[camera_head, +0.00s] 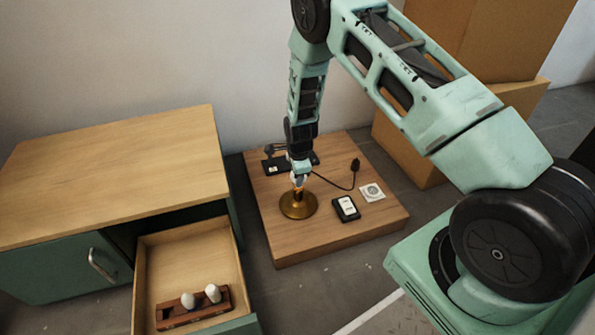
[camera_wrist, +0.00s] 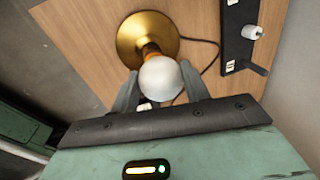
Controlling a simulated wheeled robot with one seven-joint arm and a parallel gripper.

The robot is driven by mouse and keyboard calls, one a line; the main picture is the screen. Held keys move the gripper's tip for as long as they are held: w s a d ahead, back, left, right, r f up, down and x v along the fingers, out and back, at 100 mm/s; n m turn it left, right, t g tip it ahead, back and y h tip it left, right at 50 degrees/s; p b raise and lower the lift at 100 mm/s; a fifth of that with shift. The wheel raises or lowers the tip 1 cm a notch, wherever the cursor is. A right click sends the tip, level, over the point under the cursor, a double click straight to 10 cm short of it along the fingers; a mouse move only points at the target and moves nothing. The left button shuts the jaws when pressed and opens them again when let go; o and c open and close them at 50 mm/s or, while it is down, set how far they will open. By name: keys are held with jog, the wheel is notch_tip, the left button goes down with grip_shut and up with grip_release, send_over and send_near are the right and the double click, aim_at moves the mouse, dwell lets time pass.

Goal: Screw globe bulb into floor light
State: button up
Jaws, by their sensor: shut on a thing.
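The floor light (camera_head: 298,205) is a round brass base with a short orange-brown stem, upright on a low wooden platform. Its base also shows in the wrist view (camera_wrist: 146,30). My gripper (camera_head: 299,173) points down right above the stem. In the wrist view, my gripper (camera_wrist: 165,95) is shut on the white globe bulb (camera_wrist: 162,78), with a finger on either side. The bulb is in line with the stem top. It hides the joint, so I cannot tell how deep it sits in the socket.
The wooden platform (camera_head: 340,235) also holds a black power strip (camera_head: 275,166) with a cord and plug (camera_head: 355,165), a black switch box (camera_head: 346,208) and a white plate (camera_head: 372,192). An open drawer (camera_head: 150,265) holds a wooden rack (camera_head: 180,317) with two white bulbs. Cardboard boxes (camera_head: 420,150) stand at right.

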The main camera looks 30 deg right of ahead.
jog(key=shift+w+a+r+m+p, duration=0.1)
jog(key=shift+r+m+p, duration=0.1)
jog(key=shift+m+p, duration=0.55)
jog(key=m+h+p, duration=0.1)
jog(key=m, duration=0.4)
jog(key=shift+w+g+p, duration=0.15)
jog(key=shift+g+p, duration=0.2)
jog(key=shift+g, duration=0.05)
jog(key=shift+f+m, duration=0.15)
jog(key=shift+m, duration=0.6)
jog(key=m+p, duration=0.1)
jog(key=m, duration=0.2)
jog(key=shift+w+g, duration=0.1)
jog(key=shift+g, duration=0.3)
jog(key=m, duration=0.3)
jog(key=shift+d+f+h, duration=0.15)
jog(key=shift+d+h, duration=0.1)
jog(key=shift+h, duration=0.05)
jog(key=shift+m+g+b, duration=0.4)
jog(key=shift+m, duration=0.6)
